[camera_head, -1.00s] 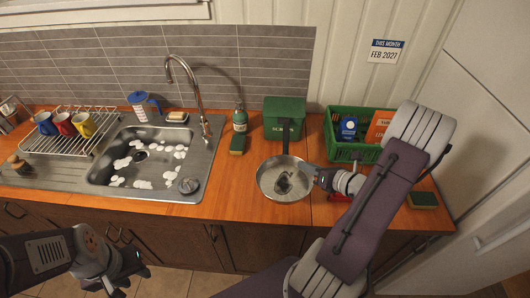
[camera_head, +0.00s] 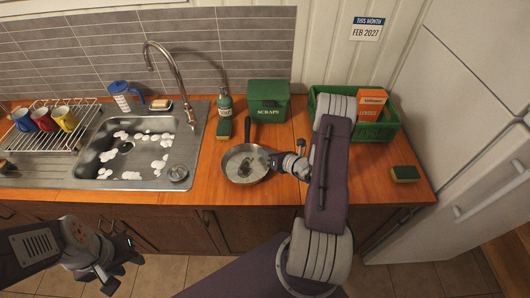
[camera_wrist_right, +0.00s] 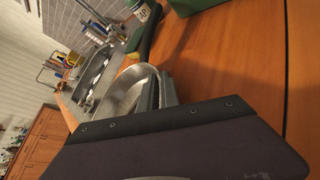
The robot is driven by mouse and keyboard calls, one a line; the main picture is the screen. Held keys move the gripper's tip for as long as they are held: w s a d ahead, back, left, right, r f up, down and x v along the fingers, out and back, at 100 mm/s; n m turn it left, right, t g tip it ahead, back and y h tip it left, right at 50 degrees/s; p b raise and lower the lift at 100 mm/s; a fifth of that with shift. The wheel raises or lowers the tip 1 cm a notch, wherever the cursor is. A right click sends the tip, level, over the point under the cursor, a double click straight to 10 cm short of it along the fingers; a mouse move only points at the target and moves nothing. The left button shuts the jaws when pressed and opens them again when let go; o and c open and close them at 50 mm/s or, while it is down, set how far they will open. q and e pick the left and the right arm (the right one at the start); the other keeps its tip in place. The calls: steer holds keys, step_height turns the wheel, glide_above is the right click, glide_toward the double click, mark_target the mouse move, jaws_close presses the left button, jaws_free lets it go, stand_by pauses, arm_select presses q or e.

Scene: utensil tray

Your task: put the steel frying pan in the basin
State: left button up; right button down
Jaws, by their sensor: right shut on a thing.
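The steel frying pan (camera_head: 240,174) is at the counter's front edge, right of the basin, with its dark handle pointing to the back. My right gripper (camera_head: 277,164) is shut on the pan's right side. The pan (camera_wrist_right: 128,90) also shows in the right wrist view, partly hidden behind my gripper. I cannot tell whether it touches the counter. The sink basin (camera_head: 103,157) has white foam patches inside. My left gripper (camera_head: 122,268) appears open and empty, in front of the counter and below its edge.
A drain stopper (camera_head: 178,173) sits at the basin's right front corner. The tap (camera_head: 180,75), soap bottle (camera_head: 225,103) and a sponge (camera_head: 223,129) stand behind. A green scraps bin (camera_head: 268,100) is behind the pan. A green crate (camera_head: 388,131) is at right. Counter between pan and sink is clear.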

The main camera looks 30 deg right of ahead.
steer(key=shift+f, duration=0.25)
steer(key=c, duration=1.6)
jaws_free()
